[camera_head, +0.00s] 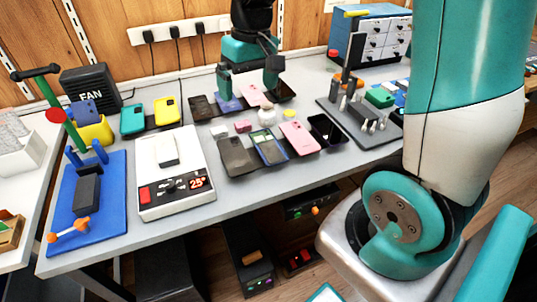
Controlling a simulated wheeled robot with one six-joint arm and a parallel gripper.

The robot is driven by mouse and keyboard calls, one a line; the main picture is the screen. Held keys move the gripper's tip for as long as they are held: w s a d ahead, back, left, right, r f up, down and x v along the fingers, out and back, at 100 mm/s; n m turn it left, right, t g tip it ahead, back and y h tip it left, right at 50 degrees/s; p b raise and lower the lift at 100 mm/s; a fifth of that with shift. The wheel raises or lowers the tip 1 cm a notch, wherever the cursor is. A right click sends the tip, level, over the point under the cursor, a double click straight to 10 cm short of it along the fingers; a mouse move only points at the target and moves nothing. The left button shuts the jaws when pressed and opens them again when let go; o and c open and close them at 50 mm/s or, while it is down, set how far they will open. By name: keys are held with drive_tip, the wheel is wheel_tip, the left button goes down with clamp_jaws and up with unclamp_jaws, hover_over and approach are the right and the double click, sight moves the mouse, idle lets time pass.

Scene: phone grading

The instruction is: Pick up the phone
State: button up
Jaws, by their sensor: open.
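My gripper (249,88) is open, fingers pointing down over the back row of phones on the grey bench. Between and around its fingers are a pink phone (252,95), a blue-purple phone (229,103) and dark phones (202,107) at either side. The fingers partly hide this row, and I cannot tell whether they touch any phone. A front row holds a black phone (237,157), a blue phone with a yellowish edge (271,148), a pink phone (299,138) and another black phone (327,131). Which phone the task means is not clear.
A white heating device (176,195) reading 25 and a blue mat (112,220) with a stand are left. Teal (132,118) and yellow (167,111) cases lie behind. A small white jar (267,115) stands between the rows. A tool tray (375,137) is right.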

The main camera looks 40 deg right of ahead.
drive_tip(key=w+d+f+m+b, duration=0.1)
drive_tip(key=w+d+f+m, duration=0.2)
drive_tip(key=d+f, duration=0.4)
hover_over(268, 145)
drive_tip(key=shift+h, duration=0.4)
wheel_tip(268, 145, down, 9)
drive_tip(key=shift+s+d+r, duration=0.1)
drive_tip(key=shift+r, duration=0.05)
drive_tip(key=shift+f, duration=3.15)
drive_tip(key=c, duration=1)
